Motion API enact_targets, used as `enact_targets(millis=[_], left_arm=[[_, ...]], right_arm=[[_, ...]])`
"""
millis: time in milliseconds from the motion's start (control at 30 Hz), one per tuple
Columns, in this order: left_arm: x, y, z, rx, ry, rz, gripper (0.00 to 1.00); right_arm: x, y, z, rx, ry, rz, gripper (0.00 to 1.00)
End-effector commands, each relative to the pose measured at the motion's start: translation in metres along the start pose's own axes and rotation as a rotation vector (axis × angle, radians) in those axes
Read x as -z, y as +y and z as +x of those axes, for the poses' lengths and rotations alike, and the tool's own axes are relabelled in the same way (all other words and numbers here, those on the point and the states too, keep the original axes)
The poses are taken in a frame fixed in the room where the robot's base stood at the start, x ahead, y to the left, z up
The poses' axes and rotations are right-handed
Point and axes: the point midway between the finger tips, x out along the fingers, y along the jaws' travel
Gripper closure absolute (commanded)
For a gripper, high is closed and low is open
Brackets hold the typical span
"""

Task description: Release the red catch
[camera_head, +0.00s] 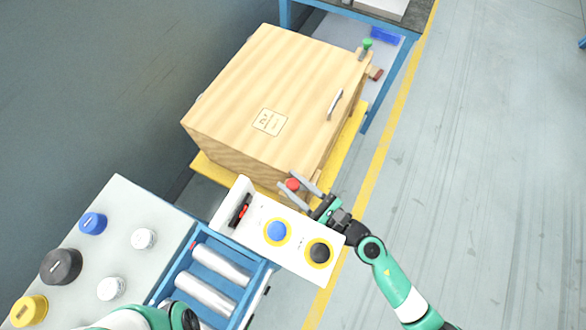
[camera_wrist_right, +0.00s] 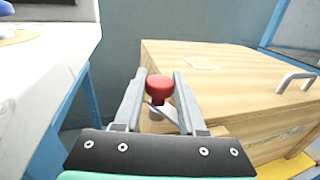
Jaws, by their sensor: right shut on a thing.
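The red catch (camera_head: 292,184) is a round red knob at the near edge of the wooden box (camera_head: 235,85). In the right wrist view the red catch (camera_wrist_right: 160,86) sits on a pale stem, with a finger on each side of it. My right gripper (camera_head: 287,179) is shut on the catch, also in the wrist view (camera_wrist_right: 159,79). The stem's lower end is partly hidden by the fingers. The box top lies flat and looks closed. Part of my left arm shows at the bottom left, but its gripper is out of view.
A white panel with a blue button (camera_head: 277,231) and a black knob (camera_head: 319,252) stands just in front of the box. The box has a metal handle (camera_head: 335,104) and a green knob (camera_head: 367,43). Open floor lies to the right.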

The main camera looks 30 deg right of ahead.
Motion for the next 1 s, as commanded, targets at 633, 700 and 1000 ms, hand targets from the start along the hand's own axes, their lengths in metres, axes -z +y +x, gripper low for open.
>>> enact_targets(millis=[633,700,1000], left_arm=[[0.0009,0.0,0.001,0.0,0.0,0.0,0.5],[0.0009,0.0,0.001,0.0,0.0,0.0,0.5],[0.001,0.0,0.001,0.0,0.0,0.0,0.5]], right_arm=[[0.0006,-0.0002,0.0002,0.015,0.0,0.001,0.31],[0.0005,-0.0002,0.0002,0.015,0.0,0.001,0.3],[0.0002,-0.0002,0.0002,0.015,0.0,0.001,0.3]])
